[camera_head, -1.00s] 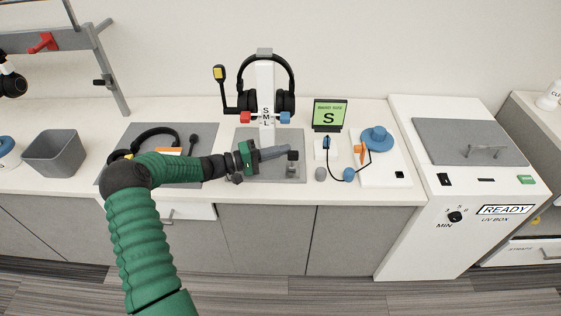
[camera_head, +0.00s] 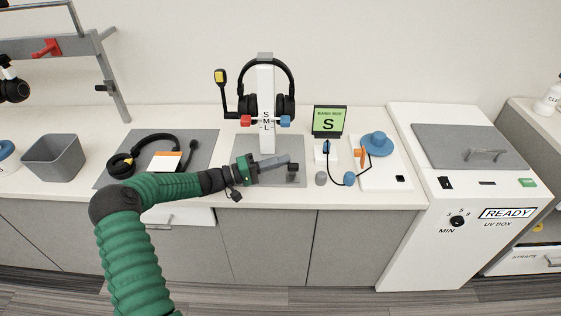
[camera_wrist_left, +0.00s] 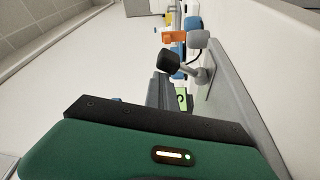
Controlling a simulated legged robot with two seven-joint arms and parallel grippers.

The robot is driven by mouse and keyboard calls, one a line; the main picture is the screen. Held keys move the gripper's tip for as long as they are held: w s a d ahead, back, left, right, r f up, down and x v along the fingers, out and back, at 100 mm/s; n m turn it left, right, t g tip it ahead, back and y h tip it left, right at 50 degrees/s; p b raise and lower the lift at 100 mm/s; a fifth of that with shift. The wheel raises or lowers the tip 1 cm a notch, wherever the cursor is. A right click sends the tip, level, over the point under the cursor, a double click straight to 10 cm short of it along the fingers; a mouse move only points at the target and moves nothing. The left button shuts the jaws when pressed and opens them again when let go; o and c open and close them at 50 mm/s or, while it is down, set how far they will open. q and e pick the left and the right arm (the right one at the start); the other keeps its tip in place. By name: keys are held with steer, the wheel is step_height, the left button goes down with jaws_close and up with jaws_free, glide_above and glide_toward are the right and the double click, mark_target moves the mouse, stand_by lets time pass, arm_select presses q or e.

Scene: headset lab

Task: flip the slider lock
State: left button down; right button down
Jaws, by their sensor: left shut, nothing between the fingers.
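A headset stand with a white post (camera_head: 267,138) marked S, M, L rises from a grey mat (camera_head: 293,148), a black headset (camera_head: 246,84) on it. A small lever with a black head (camera_head: 293,167) stands on the mat's front right; I take it for the slider lock. In the left wrist view its black head (camera_wrist_left: 168,61) sits on a tilted grey stalk. My left gripper (camera_head: 286,160) is shut and empty, its fingertips beside or just behind the head; contact cannot be told. My right gripper is not in view.
To the right are a white board (camera_head: 385,178) and UV box (camera_head: 480,200). To the left are another headset (camera_head: 125,163) and a grey bin (camera_head: 53,158).

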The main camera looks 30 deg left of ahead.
arm_select(q)
steer(key=shift+s+d+f, duration=0.1)
steer(key=p+v, duration=0.1)
steer(key=v, duration=1.6)
